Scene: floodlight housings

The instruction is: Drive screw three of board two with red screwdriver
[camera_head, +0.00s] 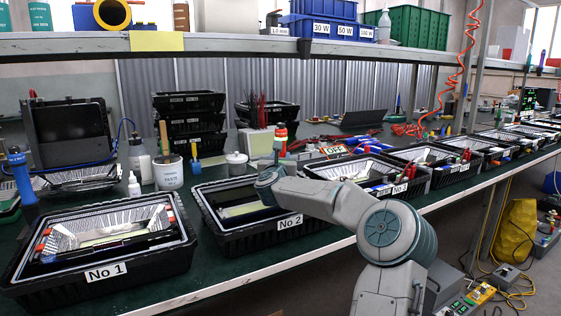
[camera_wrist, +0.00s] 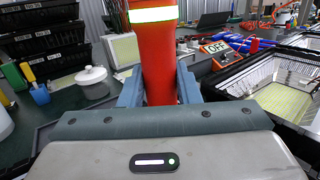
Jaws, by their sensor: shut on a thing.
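My gripper (camera_wrist: 158,88) is shut on the red screwdriver (camera_wrist: 155,50), whose thick orange-red handle with a pale reflective band stands upright between the blue fingers. In the head view the handle (camera_head: 281,134) rises above my arm's end, over the housing marked No 2 (camera_head: 268,236). That housing is a black tray with a pale yellow-green board (camera_head: 240,210) inside, partly covered by my arm. The screwdriver's tip and the screws cannot be made out, so I cannot tell whether the tip touches a screw.
The No 1 housing (camera_head: 103,270) stands at the left, and more housings (camera_head: 400,185) run along the bench to the right. A paste tin (camera_head: 168,173) and a white lidded pot (camera_head: 237,163) stand behind. An OFF sign (camera_head: 334,150) lies at the back. A shelf (camera_head: 200,43) crosses above.

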